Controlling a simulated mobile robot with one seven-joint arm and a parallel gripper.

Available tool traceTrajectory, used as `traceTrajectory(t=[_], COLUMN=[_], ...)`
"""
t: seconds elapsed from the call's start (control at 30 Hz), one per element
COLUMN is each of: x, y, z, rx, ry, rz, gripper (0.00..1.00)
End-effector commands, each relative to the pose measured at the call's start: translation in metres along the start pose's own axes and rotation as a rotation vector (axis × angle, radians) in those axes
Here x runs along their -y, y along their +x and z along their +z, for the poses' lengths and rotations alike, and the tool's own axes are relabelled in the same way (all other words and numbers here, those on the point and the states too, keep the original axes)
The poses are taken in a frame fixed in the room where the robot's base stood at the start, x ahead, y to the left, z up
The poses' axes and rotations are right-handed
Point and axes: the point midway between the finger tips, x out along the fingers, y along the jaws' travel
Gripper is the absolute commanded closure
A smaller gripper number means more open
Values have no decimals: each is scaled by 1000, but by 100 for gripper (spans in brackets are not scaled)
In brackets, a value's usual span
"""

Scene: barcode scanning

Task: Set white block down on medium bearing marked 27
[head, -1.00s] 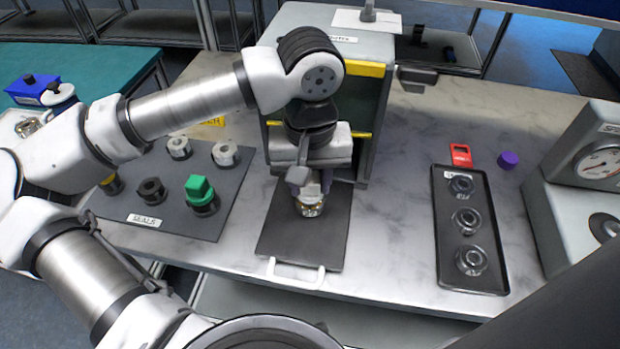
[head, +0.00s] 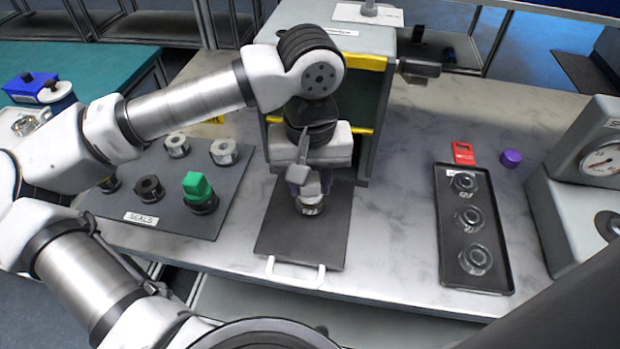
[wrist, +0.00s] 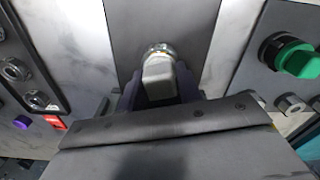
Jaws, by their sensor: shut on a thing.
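My gripper (head: 305,186) points down over the dark plate (head: 280,232) at the front middle of the bench. In the wrist view, its purple fingers (wrist: 158,88) are shut on a pale block, the white block (wrist: 158,72). A shiny metal ring, which looks like a bearing (head: 310,206), is at the block's far end; it also shows in the wrist view (wrist: 160,50). I cannot tell whether block and ring touch. Three ringed bearings lie in the black tray (head: 440,232) at right: far (head: 464,184), middle (head: 470,218), near (head: 475,259). No 27 is readable.
The seals board (head: 120,222) at left carries several ring parts and a green-topped piece (head: 198,190). A grey cabinet (head: 375,120) stands close behind the plate. A gauge machine (head: 575,200) is at far right. Bare marble lies between plate and black tray.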

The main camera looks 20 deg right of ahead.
Motion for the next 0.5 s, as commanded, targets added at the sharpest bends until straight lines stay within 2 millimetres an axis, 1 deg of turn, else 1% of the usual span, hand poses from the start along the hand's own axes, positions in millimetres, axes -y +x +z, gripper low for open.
traceTrajectory(t=[0.5], x=[0], y=[3], z=[0], rx=[0], ry=[0], rz=[0], gripper=[93])
